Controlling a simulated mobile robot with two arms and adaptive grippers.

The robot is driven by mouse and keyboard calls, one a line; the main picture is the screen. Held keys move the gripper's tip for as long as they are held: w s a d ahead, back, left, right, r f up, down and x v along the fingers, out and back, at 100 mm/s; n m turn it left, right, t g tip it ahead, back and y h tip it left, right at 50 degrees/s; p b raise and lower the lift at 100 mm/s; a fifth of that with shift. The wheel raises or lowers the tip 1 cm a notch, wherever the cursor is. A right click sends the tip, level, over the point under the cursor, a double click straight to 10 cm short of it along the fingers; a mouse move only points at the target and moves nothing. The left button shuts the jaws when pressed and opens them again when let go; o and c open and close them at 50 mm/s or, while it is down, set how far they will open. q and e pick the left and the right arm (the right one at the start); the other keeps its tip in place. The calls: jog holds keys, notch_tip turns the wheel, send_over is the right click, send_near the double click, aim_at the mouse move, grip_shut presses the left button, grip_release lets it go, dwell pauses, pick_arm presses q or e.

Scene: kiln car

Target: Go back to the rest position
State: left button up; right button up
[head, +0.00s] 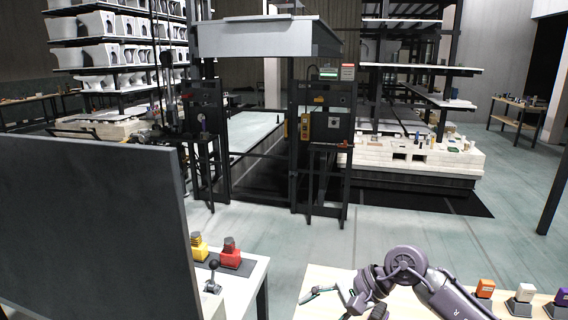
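My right gripper (328,303) is at the bottom of the head view, over a pale wooden table top (403,304). Its arm comes in from the lower right and bends over this table. The fingers look spread apart, and nothing shows between them. The lower finger is partly cut off by the picture edge. My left gripper is not in view.
A dark upright panel (95,225) fills the lower left. A white table beside it bears a yellow-topped object (198,247), a red one (230,252) and a lever (213,276). Orange (485,288), white (523,295) and purple (561,298) blocks stand at lower right. Open floor lies beyond.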

jog(key=s+a+r+m+t+y, duration=0.3)
jog(key=a+r+m+t+y, duration=0.2)
jog(key=a+r+m+y, duration=0.45)
jog(key=w+d+f+m+t+h, duration=0.15)
jog(key=d+m+t+h, duration=0.6)
jog(key=m, duration=0.85)
jog(key=w+d+f+m+t+h, duration=0.15)
jog(key=d+m+t+h, duration=0.65)
jog(key=m, duration=0.8)
jog(key=s+d+f+m+g+h, duration=0.45)
jog(key=d+f+m+g, duration=0.2)
jog(key=f+m, duration=0.35)
jog(key=s+d+f+m+g, duration=0.1)
jog(key=s+f+m+g, duration=0.45)
jog(key=s, duration=0.65)
jog(key=s+d+f+m+g, duration=0.1)
jog(key=s+f+m+g, duration=0.2)
jog(key=s+f+g, duration=0.55)
jog(key=s+f+t+b, duration=0.1)
jog(key=s+f+b, duration=0.2)
jog(key=f, duration=1.4)
jog(key=s+f+b, duration=0.2)
jog(key=f+b, duration=0.1)
jog(key=f, duration=1.5)
jog(key=s+d+f+g+b, duration=0.1)
jog(key=s+f+b, duration=0.3)
jog(key=s+f, duration=1.2)
notch_tip(320, 180, down, 2)
jog(key=shift+d+y, duration=0.35)
jog(key=shift+d, duration=0.4)
